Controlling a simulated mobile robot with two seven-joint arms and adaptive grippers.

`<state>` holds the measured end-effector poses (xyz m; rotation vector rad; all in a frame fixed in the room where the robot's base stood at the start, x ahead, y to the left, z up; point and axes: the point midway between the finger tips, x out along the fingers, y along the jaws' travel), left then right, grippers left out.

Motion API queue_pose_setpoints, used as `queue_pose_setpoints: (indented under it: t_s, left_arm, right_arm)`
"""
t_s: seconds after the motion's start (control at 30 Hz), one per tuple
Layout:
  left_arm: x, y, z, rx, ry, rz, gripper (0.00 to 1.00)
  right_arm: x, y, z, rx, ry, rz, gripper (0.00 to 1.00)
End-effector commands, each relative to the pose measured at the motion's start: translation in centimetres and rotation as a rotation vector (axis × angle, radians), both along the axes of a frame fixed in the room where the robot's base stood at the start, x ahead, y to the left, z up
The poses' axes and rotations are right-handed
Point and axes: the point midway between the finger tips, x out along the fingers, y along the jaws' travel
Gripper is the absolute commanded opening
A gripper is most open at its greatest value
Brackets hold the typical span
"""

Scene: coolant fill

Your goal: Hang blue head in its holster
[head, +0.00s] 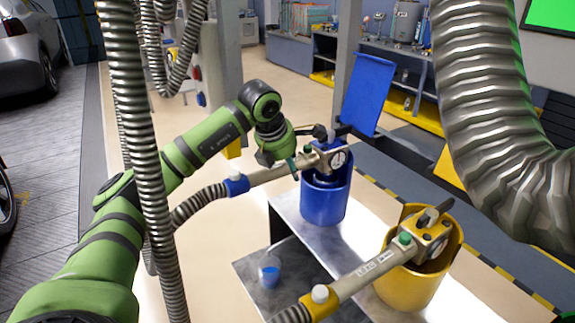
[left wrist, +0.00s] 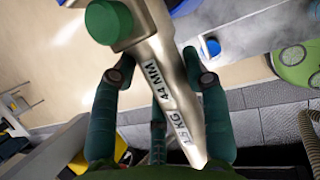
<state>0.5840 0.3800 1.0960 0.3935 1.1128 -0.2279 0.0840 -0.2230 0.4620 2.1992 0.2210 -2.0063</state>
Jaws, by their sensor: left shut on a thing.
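The blue head (head: 326,156) is a metal nozzle with a round gauge, a green button and a blue collar at its hose end. Its front end is at the mouth of the blue holster (head: 323,204), a blue cylinder on the bench; its lower part seems inside, but how deep I cannot tell. Its handle slopes down to the left, outside the holster. My left gripper (head: 291,161) is shut on this handle. My right gripper is not in view.
A yellow head (head: 375,264) rests in a yellow holster (head: 412,288) at the right front. Ribbed hoses hang at left and right. A post and a blue panel (head: 368,93) stand behind.

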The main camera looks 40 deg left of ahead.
Motion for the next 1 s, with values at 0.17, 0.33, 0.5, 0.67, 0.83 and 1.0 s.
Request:
queue_pose_setpoints:
  t_s: [0.17,0.33,0.5,0.67,0.83,1.0]
  left_arm:
    - [0.0,0.0,-0.5,0.0,0.001,0.0,0.0]
    - [0.0,0.0,-0.8,0.0,0.001,0.0,0.0]
    - [0.0,0.0,-1.2,0.0,0.001,0.0,0.0]
    - [0.0,0.0,-1.5,0.0,0.001,0.0,0.0]
    - [0.0,0.0,-1.8,0.0,0.001,0.0,0.0]
    - [0.0,0.0,-2.2,0.0,0.001,0.0,0.0]
  right_arm:
    - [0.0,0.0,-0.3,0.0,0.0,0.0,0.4]
    - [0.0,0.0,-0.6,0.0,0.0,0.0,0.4]
    - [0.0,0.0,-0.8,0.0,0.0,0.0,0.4]
    - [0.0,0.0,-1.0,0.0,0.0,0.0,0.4]
    - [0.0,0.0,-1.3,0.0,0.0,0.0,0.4]
    - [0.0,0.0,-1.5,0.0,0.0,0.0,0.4]
